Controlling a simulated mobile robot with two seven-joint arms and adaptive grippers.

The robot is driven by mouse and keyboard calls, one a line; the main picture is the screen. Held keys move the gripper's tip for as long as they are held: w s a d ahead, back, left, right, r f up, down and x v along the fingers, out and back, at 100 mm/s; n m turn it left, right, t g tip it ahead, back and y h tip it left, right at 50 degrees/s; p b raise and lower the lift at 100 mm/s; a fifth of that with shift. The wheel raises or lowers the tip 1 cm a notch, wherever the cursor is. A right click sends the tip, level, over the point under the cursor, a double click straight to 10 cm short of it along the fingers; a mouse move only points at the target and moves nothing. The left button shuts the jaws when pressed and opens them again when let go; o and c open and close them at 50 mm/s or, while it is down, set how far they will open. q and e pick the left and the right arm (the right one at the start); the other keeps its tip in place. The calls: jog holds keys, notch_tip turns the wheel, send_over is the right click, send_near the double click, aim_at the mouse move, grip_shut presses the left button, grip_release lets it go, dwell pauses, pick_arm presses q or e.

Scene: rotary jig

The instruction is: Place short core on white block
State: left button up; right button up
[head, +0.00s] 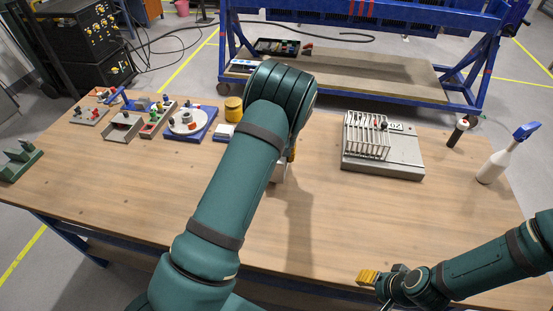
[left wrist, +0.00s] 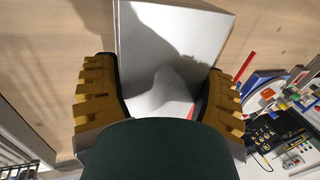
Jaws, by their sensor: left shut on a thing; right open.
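My left gripper (left wrist: 160,95) has its yellow fingers against both sides of a white box-shaped block (left wrist: 170,40) in the left wrist view. In the head view my left arm hides most of this gripper and block; a pale part (head: 279,173) shows beside the arm. I cannot tell which piece is the short core. My right gripper (head: 369,277) is open and empty at the table's front edge.
A yellow cylinder (head: 234,108) stands behind the small white block. Fixtures with coloured parts (head: 123,126) fill the back left.

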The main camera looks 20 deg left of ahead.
pick_arm(q)
notch_tip(320, 180, down, 3)
jog(key=shift+f, duration=0.15)
jog(key=o, duration=1.2)
